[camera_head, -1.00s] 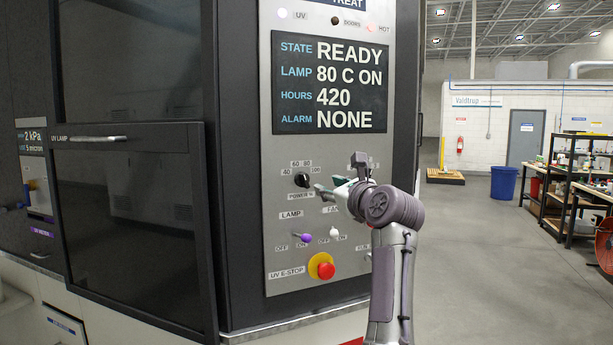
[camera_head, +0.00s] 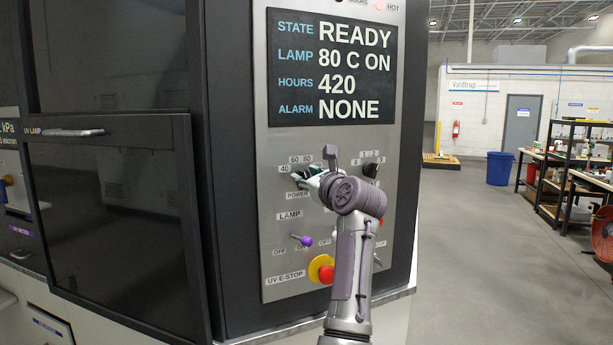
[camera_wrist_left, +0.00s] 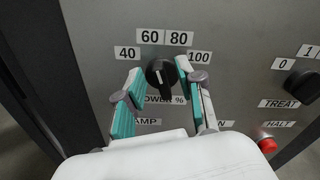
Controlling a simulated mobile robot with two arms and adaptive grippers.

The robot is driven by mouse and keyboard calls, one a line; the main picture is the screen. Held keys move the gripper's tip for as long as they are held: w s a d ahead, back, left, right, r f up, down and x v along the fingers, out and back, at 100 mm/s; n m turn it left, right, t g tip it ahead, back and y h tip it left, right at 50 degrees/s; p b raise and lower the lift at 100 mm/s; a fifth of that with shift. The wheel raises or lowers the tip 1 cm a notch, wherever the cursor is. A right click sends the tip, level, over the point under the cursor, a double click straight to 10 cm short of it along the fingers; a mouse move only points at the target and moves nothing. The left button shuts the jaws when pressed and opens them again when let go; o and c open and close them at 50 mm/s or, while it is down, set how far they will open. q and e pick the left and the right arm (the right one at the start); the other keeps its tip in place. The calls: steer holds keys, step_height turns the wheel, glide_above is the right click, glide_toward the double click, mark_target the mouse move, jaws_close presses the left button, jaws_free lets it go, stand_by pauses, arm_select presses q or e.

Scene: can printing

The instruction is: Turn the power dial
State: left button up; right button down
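The power dial (camera_wrist_left: 160,76) is a black knob on the grey control panel (camera_head: 285,215), below the labels 40, 60, 80 and 100. In the wrist view my left gripper (camera_wrist_left: 161,72) is open, with one teal-padded finger on each side of the dial. A gap shows on the left side; the right finger is very close, and I cannot tell whether it touches. In the head view my left gripper (camera_head: 312,182) is at the panel and hides most of the dial. The dial's exact setting is unclear. My right gripper is not in view.
A second black knob (camera_head: 370,170) is right of the gripper. Below are a purple-tipped lamp switch (camera_head: 305,241) and a red emergency stop (camera_head: 325,273) on a yellow base. A red button (camera_wrist_left: 267,145) is low in the wrist view. The panel screen (camera_head: 333,68) reads READY.

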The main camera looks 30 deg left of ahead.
arm_select(q)
steer(key=shift+c, duration=0.6)
jaws_close()
steer(key=m, duration=0.2)
steer(key=shift+d+r+m, duration=0.1)
steer(key=shift+m, duration=0.2)
steer(key=m, duration=0.3)
steer(key=shift+w+d, duration=0.1)
steer(key=shift+w, duration=0.05)
steer(key=shift+w+m+p, duration=0.1)
steer(key=shift+m+p, duration=0.3)
steer(key=shift+m, duration=0.6)
